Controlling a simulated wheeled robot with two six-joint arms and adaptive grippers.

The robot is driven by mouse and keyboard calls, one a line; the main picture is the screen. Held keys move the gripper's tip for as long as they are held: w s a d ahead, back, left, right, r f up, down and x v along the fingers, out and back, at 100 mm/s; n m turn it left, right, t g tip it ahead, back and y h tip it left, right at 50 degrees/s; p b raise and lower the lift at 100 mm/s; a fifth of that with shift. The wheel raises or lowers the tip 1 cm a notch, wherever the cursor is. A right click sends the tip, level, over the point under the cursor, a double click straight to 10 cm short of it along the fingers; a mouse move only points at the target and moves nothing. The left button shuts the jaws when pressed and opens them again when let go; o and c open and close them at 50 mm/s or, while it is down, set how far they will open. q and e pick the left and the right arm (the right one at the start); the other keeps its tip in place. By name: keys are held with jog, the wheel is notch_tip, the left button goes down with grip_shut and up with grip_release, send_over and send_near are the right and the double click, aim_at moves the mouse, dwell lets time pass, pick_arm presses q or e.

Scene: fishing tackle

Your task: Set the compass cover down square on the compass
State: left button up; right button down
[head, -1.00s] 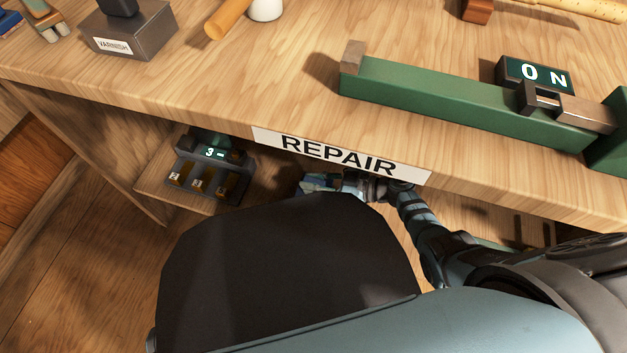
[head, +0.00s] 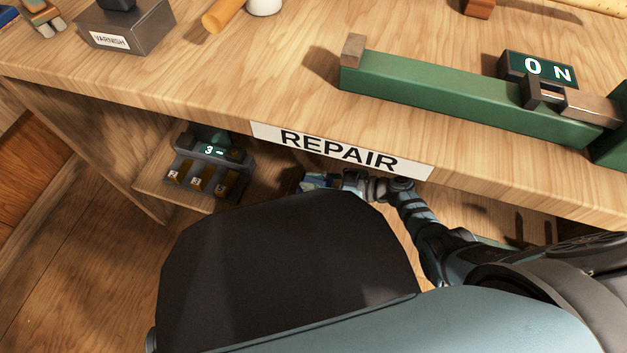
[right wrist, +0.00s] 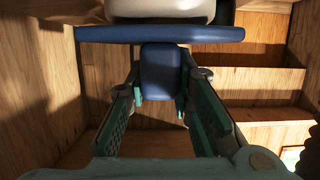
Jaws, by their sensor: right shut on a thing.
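My right gripper (head: 322,182) reaches under the front edge of the bench, just below the REPAIR label, and is mostly hidden by my own body. In the right wrist view the two fingers of my right gripper (right wrist: 160,88) are closed on the blue block of the compass cover (right wrist: 162,72). A wide, flat blue plate of the cover lies across the view beyond the fingertips. A pale grey rounded thing (right wrist: 165,9) is right behind that plate. I cannot tell whether it is the compass, or whether the cover touches it. My left gripper is out of view.
The bench edge with its REPAIR label (head: 341,150) is close above my right gripper. On the lower shelf, a dark device with several levers (head: 206,172) stands to the left. On the bench are a green rail (head: 450,100), an ON sign (head: 540,70) and a varnish box (head: 128,32).

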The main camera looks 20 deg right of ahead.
jog(key=shift+f, duration=0.15)
jog(key=c, duration=1.3)
grip_release()
jog(key=v, duration=1.2)
jog(key=shift+f, duration=0.1)
